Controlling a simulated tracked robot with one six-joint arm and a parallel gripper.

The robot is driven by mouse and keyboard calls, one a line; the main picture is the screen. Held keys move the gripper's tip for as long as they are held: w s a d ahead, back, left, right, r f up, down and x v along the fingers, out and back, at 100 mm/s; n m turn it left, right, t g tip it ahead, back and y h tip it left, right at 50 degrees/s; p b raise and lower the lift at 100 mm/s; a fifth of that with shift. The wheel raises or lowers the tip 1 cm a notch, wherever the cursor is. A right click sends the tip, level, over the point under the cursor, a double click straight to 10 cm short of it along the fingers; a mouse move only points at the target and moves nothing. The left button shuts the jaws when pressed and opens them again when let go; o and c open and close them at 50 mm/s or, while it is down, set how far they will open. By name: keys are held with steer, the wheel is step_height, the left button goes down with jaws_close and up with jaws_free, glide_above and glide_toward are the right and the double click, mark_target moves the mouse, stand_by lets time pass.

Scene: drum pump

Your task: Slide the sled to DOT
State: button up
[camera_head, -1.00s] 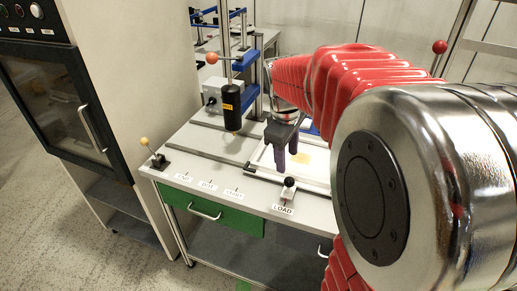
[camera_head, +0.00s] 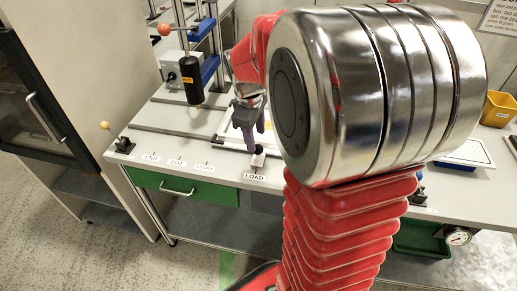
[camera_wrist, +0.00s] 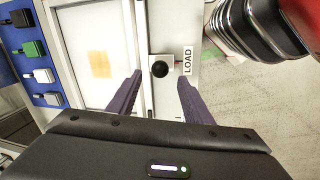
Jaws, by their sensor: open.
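The sled is a white framed tray (camera_wrist: 77,38) with a tan square patch in the wrist view, with a small block and black ball knob (camera_wrist: 160,69) at its edge. The knob sits beside the LOAD label (camera_wrist: 187,60). My gripper (camera_head: 250,145) is open, its purple fingers on either side of the knob, with the tips about level with it in the wrist view. I cannot tell whether they touch it. The DOT label (camera_head: 177,162) lies on the table's front edge, left of LOAD. My arm hides most of the sled in the head view.
A black cylinder (camera_head: 191,80) hangs from a press stand behind the labels. A yellow-knobbed lever (camera_head: 124,143) stands at the table's left corner. The front edge between the labels is clear.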

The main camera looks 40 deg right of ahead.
mark_target(257, 146)
steer(key=f, duration=0.2)
steer(key=d+f, duration=0.1)
steer(key=f, duration=0.4)
steer(key=shift+w+d+f, duration=0.15)
steer(key=shift+w+f, duration=0.2)
jaws_close()
steer(key=shift+d, duration=0.15)
steer(key=shift+w, duration=0.1)
